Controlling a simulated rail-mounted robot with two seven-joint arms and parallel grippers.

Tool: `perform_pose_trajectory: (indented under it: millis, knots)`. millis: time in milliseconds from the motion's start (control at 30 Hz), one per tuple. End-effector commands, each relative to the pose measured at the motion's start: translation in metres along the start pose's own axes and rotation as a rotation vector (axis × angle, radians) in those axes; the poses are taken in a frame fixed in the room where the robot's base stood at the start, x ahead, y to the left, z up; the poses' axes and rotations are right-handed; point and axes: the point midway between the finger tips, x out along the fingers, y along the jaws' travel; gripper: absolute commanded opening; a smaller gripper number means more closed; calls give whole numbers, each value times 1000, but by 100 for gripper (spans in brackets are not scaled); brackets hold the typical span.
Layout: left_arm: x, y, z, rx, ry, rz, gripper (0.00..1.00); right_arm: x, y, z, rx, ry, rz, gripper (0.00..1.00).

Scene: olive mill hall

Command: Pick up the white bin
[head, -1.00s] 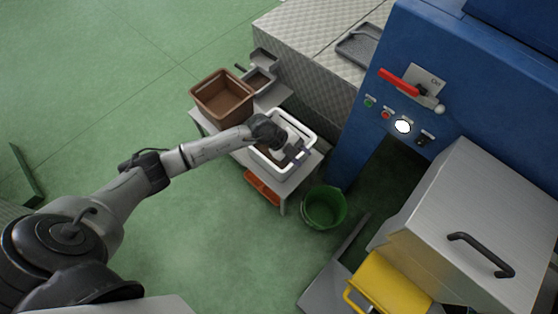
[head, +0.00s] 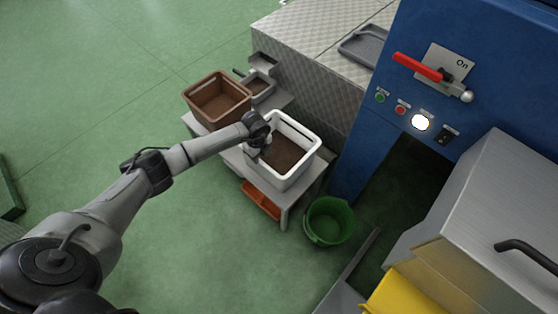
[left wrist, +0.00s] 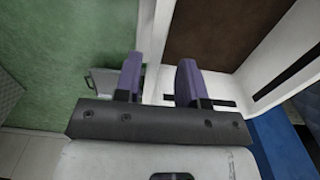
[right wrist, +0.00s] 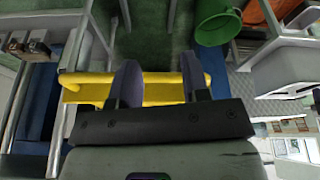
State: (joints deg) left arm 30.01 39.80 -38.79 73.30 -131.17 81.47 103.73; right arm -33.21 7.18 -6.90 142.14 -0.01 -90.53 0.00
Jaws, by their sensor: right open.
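The white bin (head: 300,132) stands upright on a low grey table, with dark brown material inside. My left gripper (head: 257,151) is at the bin's left side wall, pointing down. In the left wrist view its two purple fingers (left wrist: 160,70) are apart, and a white wall of the bin (left wrist: 225,88) runs up between and beyond them. I cannot tell whether either finger touches it. My right gripper (right wrist: 160,75) is open in the right wrist view, with a yellow bar (right wrist: 160,97) behind its fingers. My right arm does not show in the head view.
A brown bin (head: 217,98) stands left of the white one. An orange-red tray (head: 261,199) sits beneath the table, and a green bucket (head: 330,221) stands on the floor to its right. The blue machine (head: 400,90) rises at right.

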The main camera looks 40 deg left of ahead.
Motion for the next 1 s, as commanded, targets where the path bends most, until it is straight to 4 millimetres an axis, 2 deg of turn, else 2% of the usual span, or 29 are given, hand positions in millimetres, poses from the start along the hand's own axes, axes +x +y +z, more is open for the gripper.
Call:
perform_pose_trajectory:
  millis: [100, 367, 733, 1000]
  knots:
    - [10, 0, 0, -1, 1, -1, 37, 5, 0, 2, -2, -1, 1, 43]
    - [19, 0, -1, 0, 2, -1, 37, 9, 0, 3, 0, -1, 0, 43]
    - [65, 0, -1, 0, 3, -1, 37, 33, -4, 11, 8, 0, -6, 43]
    - [67, 0, -1, 1, 2, -2, 37, 33, -4, 10, 9, -1, -7, 43]
